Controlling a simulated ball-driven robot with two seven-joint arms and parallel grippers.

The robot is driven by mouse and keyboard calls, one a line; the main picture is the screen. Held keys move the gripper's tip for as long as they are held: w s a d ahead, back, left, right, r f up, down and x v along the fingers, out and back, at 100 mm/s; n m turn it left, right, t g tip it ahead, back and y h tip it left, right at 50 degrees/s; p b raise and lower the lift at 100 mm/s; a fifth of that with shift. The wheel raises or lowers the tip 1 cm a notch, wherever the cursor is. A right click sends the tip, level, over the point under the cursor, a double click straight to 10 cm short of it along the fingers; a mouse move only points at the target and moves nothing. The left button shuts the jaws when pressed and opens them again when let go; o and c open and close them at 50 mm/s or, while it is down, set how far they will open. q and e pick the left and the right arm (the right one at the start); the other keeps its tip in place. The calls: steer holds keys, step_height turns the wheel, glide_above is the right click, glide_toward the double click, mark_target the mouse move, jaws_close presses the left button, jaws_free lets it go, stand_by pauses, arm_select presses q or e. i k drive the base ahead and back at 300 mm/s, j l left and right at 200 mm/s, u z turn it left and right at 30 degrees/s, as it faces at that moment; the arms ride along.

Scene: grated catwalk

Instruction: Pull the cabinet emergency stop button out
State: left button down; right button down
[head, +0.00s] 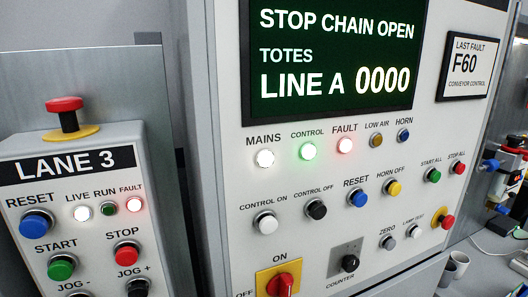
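The cabinet emergency stop button (448,222) is a red mushroom head on a yellow collar, low at the right side of the grey cabinet front (225,170). It is small here, and I cannot tell whether it is pressed in or out. The cabinet display (335,55) reads "STOP CHAIN OPEN", "TOTES" and "LINE A 0000". The white mains lamp (264,158), green control lamp (308,151) and red fault lamp (344,145) are lit. Neither of my grippers is in view.
A Lane 3 box (105,205) at the left carries another red mushroom button (65,105) on top. A red rotary switch (281,284) and several push buttons sit on the cabinet. Cups (459,263) stand on a surface at lower right.

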mark_target(447, 222)
steer(key=k+j+z, duration=0.55)
steer(key=k+z, duration=0.2)
